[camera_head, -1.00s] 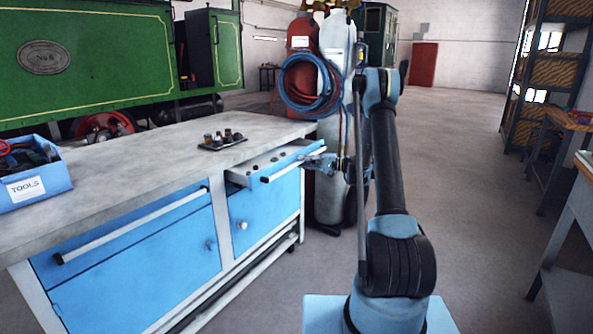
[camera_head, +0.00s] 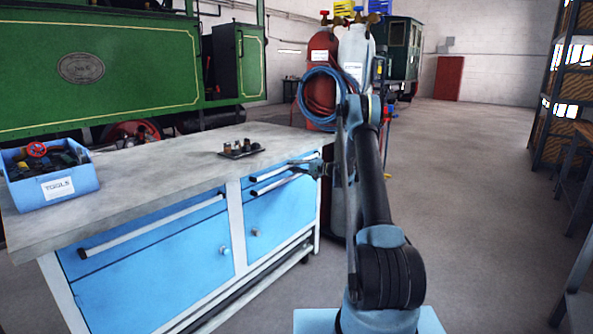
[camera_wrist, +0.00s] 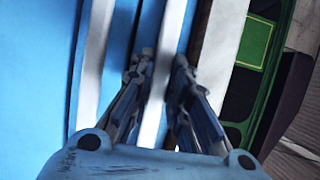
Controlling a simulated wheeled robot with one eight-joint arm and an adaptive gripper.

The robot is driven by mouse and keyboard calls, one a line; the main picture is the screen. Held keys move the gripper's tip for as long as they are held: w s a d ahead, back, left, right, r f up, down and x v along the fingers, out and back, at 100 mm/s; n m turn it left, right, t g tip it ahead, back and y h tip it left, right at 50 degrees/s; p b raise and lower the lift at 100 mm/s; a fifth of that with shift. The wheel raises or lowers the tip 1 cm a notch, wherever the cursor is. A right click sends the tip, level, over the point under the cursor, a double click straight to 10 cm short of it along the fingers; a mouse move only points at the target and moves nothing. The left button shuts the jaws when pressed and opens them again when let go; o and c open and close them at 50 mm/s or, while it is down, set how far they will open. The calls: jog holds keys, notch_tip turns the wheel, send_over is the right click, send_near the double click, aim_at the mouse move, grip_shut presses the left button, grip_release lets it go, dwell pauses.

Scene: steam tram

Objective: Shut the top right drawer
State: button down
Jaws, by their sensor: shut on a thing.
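The top right drawer (camera_head: 275,178) is in the right part of the blue workbench, below the worktop. It stands nearly flush; I cannot tell whether a small gap is left. Its pale bar handle (camera_head: 280,183) runs across the front with a dark cap at the left end. My gripper (camera_head: 298,165) is at the right end of the drawer front. In the wrist view my gripper (camera_wrist: 162,75) has its two fingers on either side of the pale handle bar (camera_wrist: 155,115), shut on it. The drawer's inside is hidden.
A small dark tray (camera_head: 241,152) with little items and a blue tool box (camera_head: 50,190) stand on the worktop (camera_head: 150,165). Gas bottles (camera_head: 357,60) with a blue hose stand just behind my gripper. The floor on the right is open.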

jog(key=shift+a+f, duration=0.1)
jog(key=shift+a, duration=0.15)
jog(key=c, duration=1.5)
grip_release()
jog(key=shift+w+f, duration=0.1)
jog(key=shift+w, duration=0.05)
jog(key=shift+d, duration=0.2)
jog(key=v, duration=0.7)
jog(key=shift+d, duration=0.3)
